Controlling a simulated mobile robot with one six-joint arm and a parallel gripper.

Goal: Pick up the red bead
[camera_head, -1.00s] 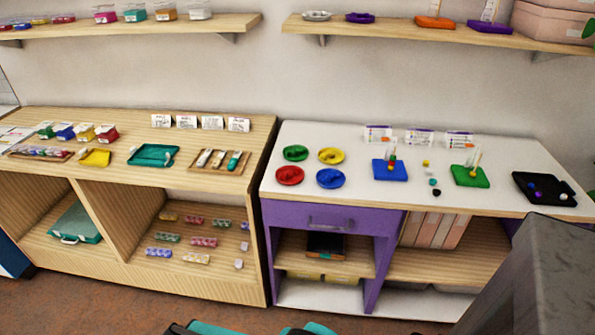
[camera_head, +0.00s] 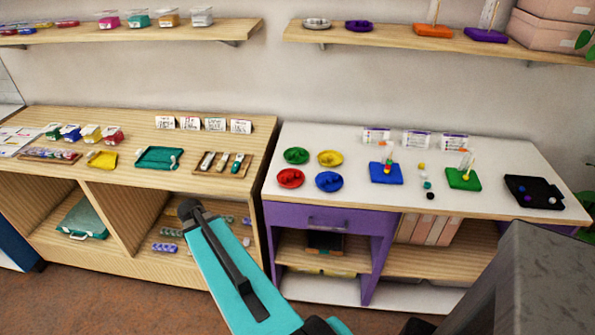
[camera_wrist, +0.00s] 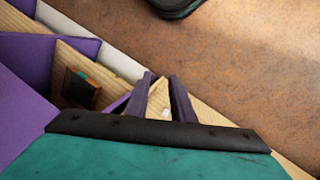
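A small reddish-orange spot, possibly the red bead (camera_head: 389,166), shows at the peg on the blue board (camera_head: 384,178) in the head view. It is too small to be sure of. My gripper (camera_wrist: 164,82) shows in the wrist view with its two dark fingers apart and no bead held between them. It is over the floor and shelf fronts, away from the white tabletop. In the head view my teal arm rises at the bottom centre; the fingers cannot be made out there.
The white table (camera_head: 459,205) also holds red (camera_head: 290,178), green, yellow and blue dishes, loose beads (camera_head: 427,185), a green board (camera_head: 463,179) and a black tray (camera_head: 533,202). A wooden shelf unit (camera_head: 100,187) stands left. A wall shelf (camera_head: 395,40) hangs above.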

